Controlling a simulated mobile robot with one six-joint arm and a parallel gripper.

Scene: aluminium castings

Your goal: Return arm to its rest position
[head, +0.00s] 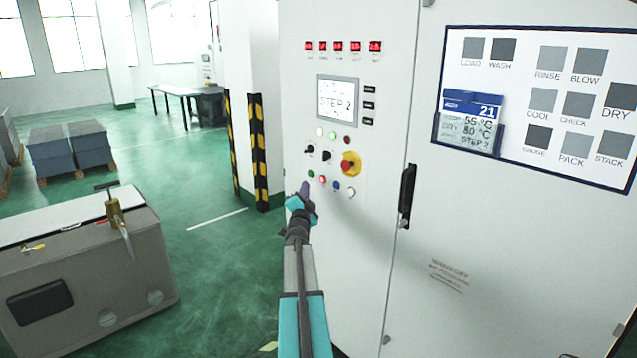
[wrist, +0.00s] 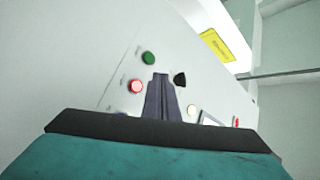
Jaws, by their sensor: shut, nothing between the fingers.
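My arm reaches forward from the bottom of the head view toward a white control cabinet (head: 340,240). My gripper (head: 304,188) is at the lower left part of the cabinet's button panel, close to the buttons. Whether it touches the panel cannot be told. In the wrist view the two dark fingers (wrist: 161,78) are together and empty, pointing at the panel. A green button (wrist: 148,58), a red lit button (wrist: 136,87) and a black knob (wrist: 180,79) show around the fingertips.
A black door handle (head: 407,195) sticks out to the right. Striped posts (head: 258,150) stand left. A grey machine (head: 90,270) stands lower left, with green floor (head: 215,265) clear between.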

